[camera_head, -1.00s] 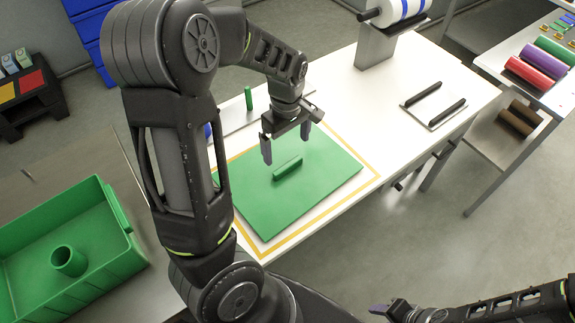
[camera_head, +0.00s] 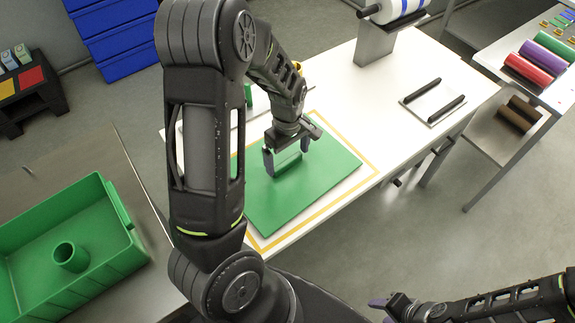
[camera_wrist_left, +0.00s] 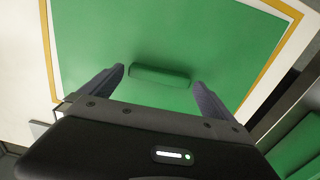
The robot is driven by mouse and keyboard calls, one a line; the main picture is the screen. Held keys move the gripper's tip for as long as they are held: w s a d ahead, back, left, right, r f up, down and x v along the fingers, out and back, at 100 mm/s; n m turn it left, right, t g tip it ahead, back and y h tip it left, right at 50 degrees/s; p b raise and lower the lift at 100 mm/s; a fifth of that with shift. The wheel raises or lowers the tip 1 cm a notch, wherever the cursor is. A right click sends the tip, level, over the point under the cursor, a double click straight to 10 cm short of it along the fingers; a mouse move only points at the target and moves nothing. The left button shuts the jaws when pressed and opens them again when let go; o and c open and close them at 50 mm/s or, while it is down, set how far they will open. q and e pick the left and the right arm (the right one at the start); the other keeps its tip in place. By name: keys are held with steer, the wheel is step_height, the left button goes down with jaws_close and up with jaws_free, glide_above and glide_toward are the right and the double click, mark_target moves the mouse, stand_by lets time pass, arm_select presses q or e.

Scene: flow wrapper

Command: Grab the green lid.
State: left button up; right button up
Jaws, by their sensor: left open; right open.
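The green lid (camera_head: 330,180) is a flat rectangular sheet with a raised bar handle (camera_head: 288,161). It lies on the white table inside an orange outline. My left gripper (camera_head: 287,163) is open, low over the lid, with its fingers at the two ends of the handle. In the left wrist view the lid (camera_wrist_left: 165,45) fills the middle and the handle (camera_wrist_left: 160,75) lies between and just ahead of the open fingers (camera_wrist_left: 158,84). A gap shows at each end, and I cannot tell any contact. My right gripper (camera_head: 382,308) is at the bottom, away from the lid, open.
A green bin (camera_head: 112,262) with a green ring (camera_head: 70,257) inside stands at the left. A small rack with two black bars (camera_head: 434,91) and a roll stand (camera_head: 375,45) are on the white table. Coloured rolls (camera_head: 540,66) lie on a shelf at right.

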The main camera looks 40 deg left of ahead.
mark_target(288, 162)
arm_select(q)
steer(key=shift+f, duration=0.6)
steer(key=shift+c, duration=0.3)
steer(key=c, duration=1.3)
steer(key=shift+r, duration=0.1)
step_height(288, 162, up, 10)
steer(key=shift+f+b, duration=0.1)
steer(key=shift+b, duration=0.25)
